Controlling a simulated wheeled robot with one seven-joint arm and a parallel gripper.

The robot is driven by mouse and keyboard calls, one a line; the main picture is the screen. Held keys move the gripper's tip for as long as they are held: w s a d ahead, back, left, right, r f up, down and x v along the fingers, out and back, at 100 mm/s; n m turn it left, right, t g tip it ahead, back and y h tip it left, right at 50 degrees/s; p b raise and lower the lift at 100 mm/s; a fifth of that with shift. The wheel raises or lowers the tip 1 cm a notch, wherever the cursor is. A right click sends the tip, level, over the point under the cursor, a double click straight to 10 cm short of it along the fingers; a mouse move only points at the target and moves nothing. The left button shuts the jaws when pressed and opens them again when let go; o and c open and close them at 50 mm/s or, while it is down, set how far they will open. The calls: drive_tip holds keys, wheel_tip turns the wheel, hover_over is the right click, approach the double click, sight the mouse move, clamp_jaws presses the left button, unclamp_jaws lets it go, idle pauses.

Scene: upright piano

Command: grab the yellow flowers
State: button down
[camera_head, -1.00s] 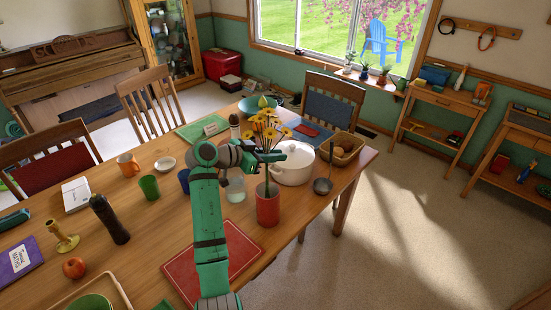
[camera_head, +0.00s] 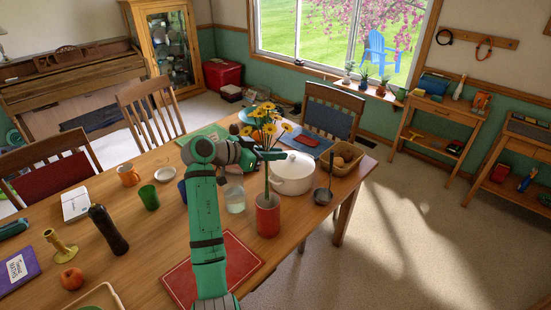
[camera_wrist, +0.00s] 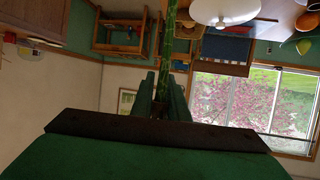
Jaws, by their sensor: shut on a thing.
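The yellow flowers (camera_head: 265,126) stand upright on green stems above a red cylindrical vase (camera_head: 268,217) near the table's right front edge. The lower stems run down to the vase mouth; their ends are hidden. My gripper (camera_head: 266,155) reaches in from the left and is shut on the stems, just below the blooms. In the wrist view, a green stem (camera_wrist: 170,45) runs up between the two fingers.
A white pot (camera_head: 291,178) stands close right of the stems, with a ladle (camera_head: 323,194) and a basket (camera_head: 343,160) beyond. A glass jar (camera_head: 235,200) stands left of the vase. A red mat (camera_head: 243,262) lies in front.

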drive_tip(key=shift+r, duration=1)
drive_tip(key=shift+r, duration=1.2)
